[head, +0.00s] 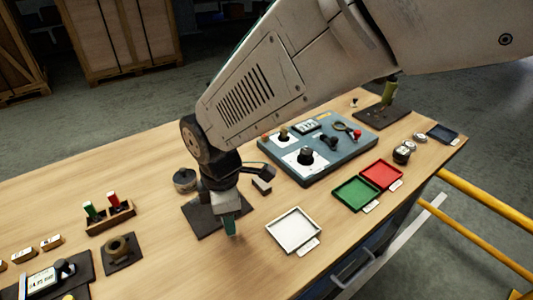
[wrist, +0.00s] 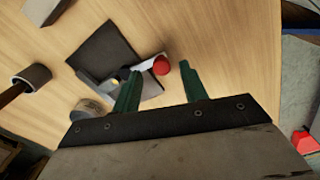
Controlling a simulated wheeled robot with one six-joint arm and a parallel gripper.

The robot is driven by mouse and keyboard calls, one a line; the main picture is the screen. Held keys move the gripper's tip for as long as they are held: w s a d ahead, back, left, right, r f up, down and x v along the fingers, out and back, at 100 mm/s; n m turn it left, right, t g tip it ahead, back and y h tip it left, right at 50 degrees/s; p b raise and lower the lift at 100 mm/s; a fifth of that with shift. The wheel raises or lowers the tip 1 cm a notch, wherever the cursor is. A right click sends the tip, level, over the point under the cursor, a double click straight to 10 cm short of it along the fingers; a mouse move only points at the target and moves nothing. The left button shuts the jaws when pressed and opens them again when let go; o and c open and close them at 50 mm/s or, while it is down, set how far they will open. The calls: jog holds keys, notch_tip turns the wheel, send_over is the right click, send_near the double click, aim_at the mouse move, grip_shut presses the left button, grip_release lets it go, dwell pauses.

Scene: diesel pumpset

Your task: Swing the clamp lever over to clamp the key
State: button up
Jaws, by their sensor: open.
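The clamp lever's red ball knob (wrist: 161,66) shows in the wrist view, between my two green fingertips in the picture. A grey metal clamp fixture (wrist: 151,87) lies beside it on a dark square mat (wrist: 106,45), partly hidden by my left finger. The key cannot be made out clearly. My gripper (wrist: 160,71) is open, with a finger on each side of the knob in the picture; contact cannot be told. In the head view my gripper (head: 230,228) points down over the dark mat (head: 199,219) and hides the clamp.
A grey control panel (head: 335,163) and green (head: 357,194) and red (head: 381,174) trays lie farther right. Bare wood lies in front.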

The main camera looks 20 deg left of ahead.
notch_tip(320, 180, up, 6)
jog(key=shift+r, duration=0.15)
dwell(0.5)
